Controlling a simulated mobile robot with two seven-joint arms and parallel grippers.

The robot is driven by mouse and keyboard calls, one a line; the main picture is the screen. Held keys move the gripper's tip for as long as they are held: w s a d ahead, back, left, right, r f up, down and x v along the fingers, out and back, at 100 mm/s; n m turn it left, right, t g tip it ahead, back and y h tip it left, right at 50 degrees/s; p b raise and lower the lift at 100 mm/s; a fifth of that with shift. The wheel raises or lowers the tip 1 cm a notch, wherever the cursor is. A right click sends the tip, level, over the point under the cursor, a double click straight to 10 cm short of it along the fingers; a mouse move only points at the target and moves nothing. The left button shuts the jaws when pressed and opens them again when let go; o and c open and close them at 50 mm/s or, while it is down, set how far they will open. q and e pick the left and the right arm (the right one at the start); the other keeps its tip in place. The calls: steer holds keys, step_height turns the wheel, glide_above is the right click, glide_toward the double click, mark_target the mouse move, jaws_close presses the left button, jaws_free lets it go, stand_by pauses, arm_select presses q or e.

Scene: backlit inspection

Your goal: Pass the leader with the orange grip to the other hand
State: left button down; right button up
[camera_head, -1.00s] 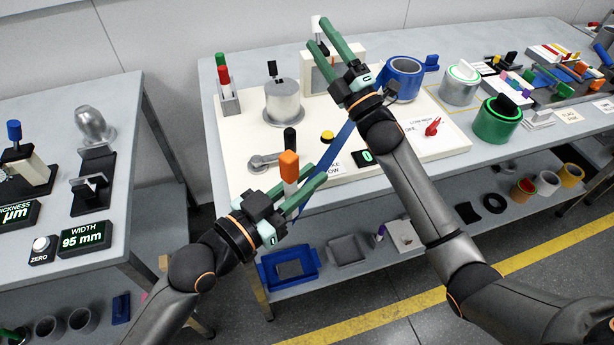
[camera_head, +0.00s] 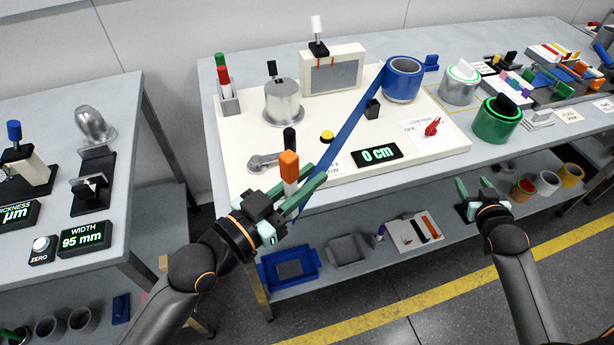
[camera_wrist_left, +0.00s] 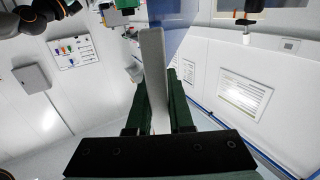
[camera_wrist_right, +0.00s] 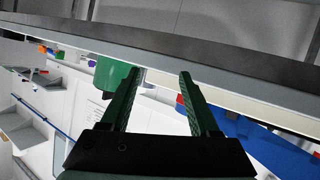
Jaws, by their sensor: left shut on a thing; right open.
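The leader's orange grip (camera_head: 289,164) stands upright just above my left gripper (camera_head: 308,188). The gripper is shut on the leader at the front edge of the cream board. In the left wrist view a grey bar (camera_wrist_left: 154,75), seemingly part of the leader, stands between the fingers. A blue band (camera_head: 345,137) runs taut from the blue roll (camera_head: 403,79) down to the left gripper; its lower end is partly hidden by the fingers. My right gripper (camera_head: 475,186) is open and empty, well to the right of the leader, in front of the bench edge.
The cream board (camera_head: 235,150) carries a crank with a black handle (camera_head: 289,139), a yellow button (camera_head: 327,137), a "0 cm" display (camera_head: 377,155) and a red knob (camera_head: 432,127). A green roll (camera_head: 498,120) stands to the right. Free space lies between my grippers, before the bench.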

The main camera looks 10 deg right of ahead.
steer(key=s+a+f+n+g+y, duration=0.1)
steer(key=s+a+f, duration=0.3)
steer(key=a, duration=0.7)
steer(key=s+a+f+n+g+y, duration=0.1)
steer(key=s+a+f+y, duration=0.3)
steer(key=a, duration=0.6)
steer(key=s+a+f+n+g+y, duration=0.1)
steer(key=s+a+f+n+y, duration=0.1)
steer(key=s+a+f, duration=0.4)
steer(key=s+a, duration=0.1)
steer(key=a, duration=0.4)
steer(key=shift+s+a+y, duration=0.15)
steer(key=shift+a+y, duration=0.2)
steer(key=shift+y, duration=0.05)
